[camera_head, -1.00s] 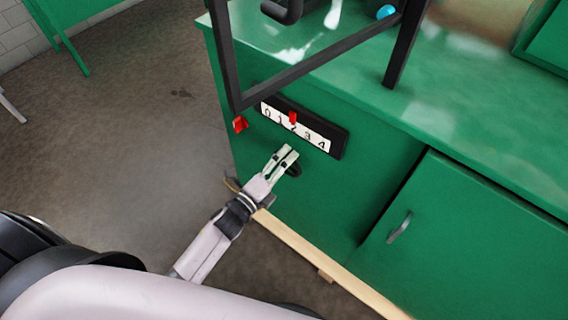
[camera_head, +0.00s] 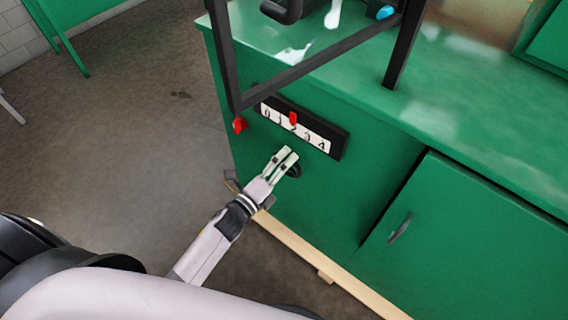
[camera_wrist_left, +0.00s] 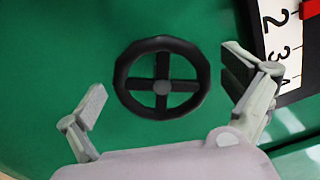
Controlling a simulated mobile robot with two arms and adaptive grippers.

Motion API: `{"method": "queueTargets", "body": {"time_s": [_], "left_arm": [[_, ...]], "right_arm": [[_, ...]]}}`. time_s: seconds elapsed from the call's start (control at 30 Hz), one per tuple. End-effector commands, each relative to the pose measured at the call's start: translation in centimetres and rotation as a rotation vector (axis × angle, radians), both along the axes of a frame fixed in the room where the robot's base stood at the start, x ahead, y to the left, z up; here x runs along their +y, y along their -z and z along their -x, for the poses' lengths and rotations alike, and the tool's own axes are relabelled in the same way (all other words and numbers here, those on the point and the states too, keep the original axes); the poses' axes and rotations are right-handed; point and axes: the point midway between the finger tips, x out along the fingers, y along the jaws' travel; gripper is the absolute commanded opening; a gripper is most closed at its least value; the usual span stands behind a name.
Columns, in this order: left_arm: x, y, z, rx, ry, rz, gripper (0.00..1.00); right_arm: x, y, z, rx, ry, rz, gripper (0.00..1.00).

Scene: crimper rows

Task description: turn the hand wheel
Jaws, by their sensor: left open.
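The black hand wheel (camera_wrist_left: 162,87) is on the green cabinet front, with a round rim, four spokes and a centre hub. In the head view only a dark part of the wheel (camera_head: 294,171) shows past my gripper. My left gripper (camera_head: 285,156) is in front of the wheel. In the left wrist view my left gripper (camera_wrist_left: 168,85) is open, with one finger left of the wheel and one right of it. Neither finger visibly touches the rim. A number scale (camera_head: 312,133) sits above the wheel, its red pointer (camera_head: 293,118) near 2.
A red knob (camera_head: 239,125) sits left of the scale. A black frame (camera_head: 310,66) stands over the green counter (camera_head: 465,125). A cabinet door with a handle (camera_head: 400,229) is to the right. A pale wooden strip (camera_head: 300,250) runs along the cabinet's base.

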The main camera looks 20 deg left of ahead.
Motion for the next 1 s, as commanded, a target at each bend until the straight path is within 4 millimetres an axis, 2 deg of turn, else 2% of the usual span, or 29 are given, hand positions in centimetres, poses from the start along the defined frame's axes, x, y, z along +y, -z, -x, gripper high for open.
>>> {"method": "queueTargets", "body": {"time_s": [0.23, 0.37, 0.8, 1.0], "left_arm": [[0.0, -0.1, 0.0, -0.001, -0.001, 0.000, 0.99], [0.3, 0.0, 0.8, 0.000, 0.000, 0.000, 0.99], [3.3, 0.1, 9.0, 0.002, -0.001, -0.001, 0.99], [4.0, 0.0, 11.0, 0.000, 0.000, 0.001, 0.99]], "right_arm": [[-0.3, 0.0, 0.0, 0.000, -0.001, 0.003, 0.30], [-0.3, 0.0, 0.0, 0.000, -0.001, 0.003, 0.30], [-0.1, 0.0, 0.0, 0.000, 0.000, 0.001, 0.30], [-0.1, 0.0, 0.0, 0.000, 0.000, 0.001, 0.30]]}}
